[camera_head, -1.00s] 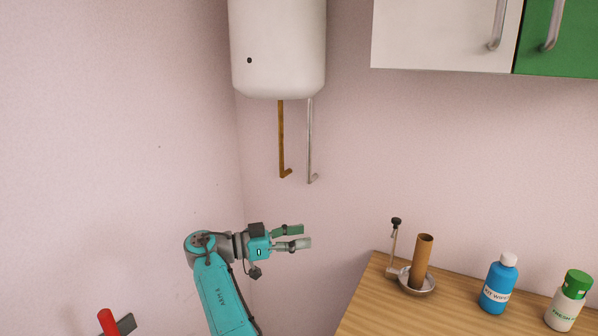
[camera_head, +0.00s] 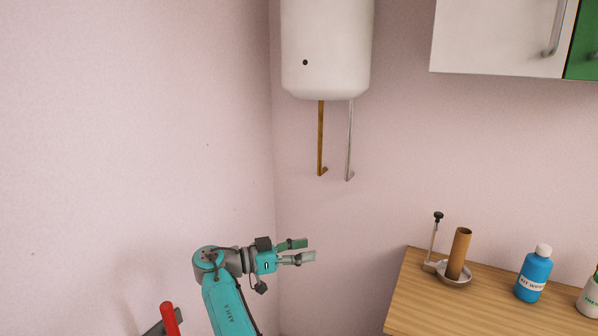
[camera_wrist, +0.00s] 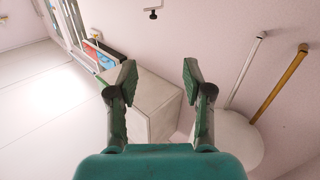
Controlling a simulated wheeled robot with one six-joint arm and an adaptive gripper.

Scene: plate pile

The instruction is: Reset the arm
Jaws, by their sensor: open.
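My gripper (camera_head: 305,250) is at the end of my teal arm, low in the middle of the head view. It points right, toward the wooden counter, and is in front of the pink wall. Its two fingers are apart with nothing between them. The wrist view also shows the open fingers (camera_wrist: 158,85), with empty space between them. No plate shows in any view.
A white water heater (camera_head: 327,50) with two pipes hangs on the wall above. A wooden counter (camera_head: 430,303) at lower right holds a cardboard tube (camera_head: 459,254) on a metal holder and a blue bottle (camera_head: 534,275). A red handle (camera_head: 169,320) is at lower left.

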